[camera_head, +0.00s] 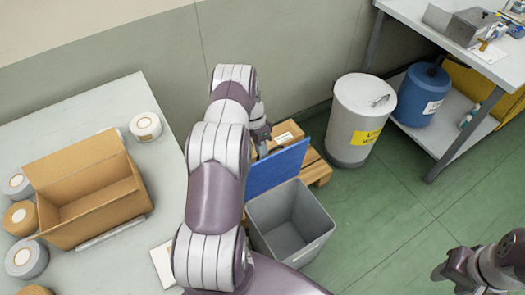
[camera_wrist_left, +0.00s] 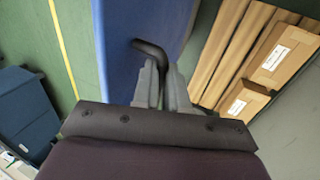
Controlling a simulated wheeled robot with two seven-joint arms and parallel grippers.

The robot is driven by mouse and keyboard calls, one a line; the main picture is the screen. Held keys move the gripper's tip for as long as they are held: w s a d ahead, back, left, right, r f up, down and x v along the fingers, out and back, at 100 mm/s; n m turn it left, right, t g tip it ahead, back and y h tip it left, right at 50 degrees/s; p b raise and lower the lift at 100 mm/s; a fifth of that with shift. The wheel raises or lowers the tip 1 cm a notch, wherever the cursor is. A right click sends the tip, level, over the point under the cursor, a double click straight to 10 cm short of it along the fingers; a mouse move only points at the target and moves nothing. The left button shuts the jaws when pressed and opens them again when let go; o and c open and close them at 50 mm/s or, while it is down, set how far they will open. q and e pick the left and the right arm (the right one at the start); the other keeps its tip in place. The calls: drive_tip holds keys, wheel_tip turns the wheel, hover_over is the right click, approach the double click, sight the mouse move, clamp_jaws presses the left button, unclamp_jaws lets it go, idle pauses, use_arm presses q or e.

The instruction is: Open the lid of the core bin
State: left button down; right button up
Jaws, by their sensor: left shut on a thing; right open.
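The core bin (camera_head: 290,240) is a grey open-topped box on the floor, and its inside looks empty. Its blue lid (camera_head: 278,168) stands raised and tilted at the bin's back edge. In the left wrist view the lid (camera_wrist_left: 140,22) fills the upper middle, with a dark bent handle (camera_wrist_left: 150,48) on it. My left gripper (camera_wrist_left: 163,82) is shut on this handle. In the head view my left gripper (camera_head: 262,140) is at the lid's upper edge, its fingertips mostly hidden. My right gripper (camera_head: 452,270) is open and empty at the lower right, far from the bin.
A wooden pallet (camera_head: 318,170) with cardboard boxes (camera_head: 287,134) lies behind the lid. A grey waste drum (camera_head: 355,125) stands to the right, beside a bench (camera_head: 440,50). A table (camera_head: 100,105) with a carton and rolls is left. Green floor is clear right of the bin.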

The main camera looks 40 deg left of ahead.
use_arm(q)
drive_tip(key=shift+s+d+f, duration=0.15)
drive_tip(key=shift+s+f, duration=0.15)
drive_tip(key=shift+s, duration=0.05)
drive_tip(key=c, duration=1.2)
unclamp_jaws()
drive_tip(key=shift+o, duration=0.2)
drive_tip(key=shift+w, duration=0.15)
drive_tip(key=shift+a+r, duration=0.2)
drive_tip(key=shift+w+r, duration=0.1)
drive_tip(key=shift+r, duration=0.1)
drive_tip(key=r, duration=0.1)
drive_tip(key=r+p, duration=0.1)
drive_tip(key=r, duration=0.1)
drive_tip(key=r+p, duration=0.1)
drive_tip(key=shift+d+r, duration=0.15)
drive_tip(key=shift+d, duration=0.1)
drive_tip(key=w+d+r, duration=0.1)
drive_tip(key=d+r, duration=0.5)
drive_tip(key=d, duration=0.5)
drive_tip(key=shift+w+b, duration=0.3)
drive_tip(key=shift+w, duration=0.1)
drive_tip(key=shift+r, duration=0.1)
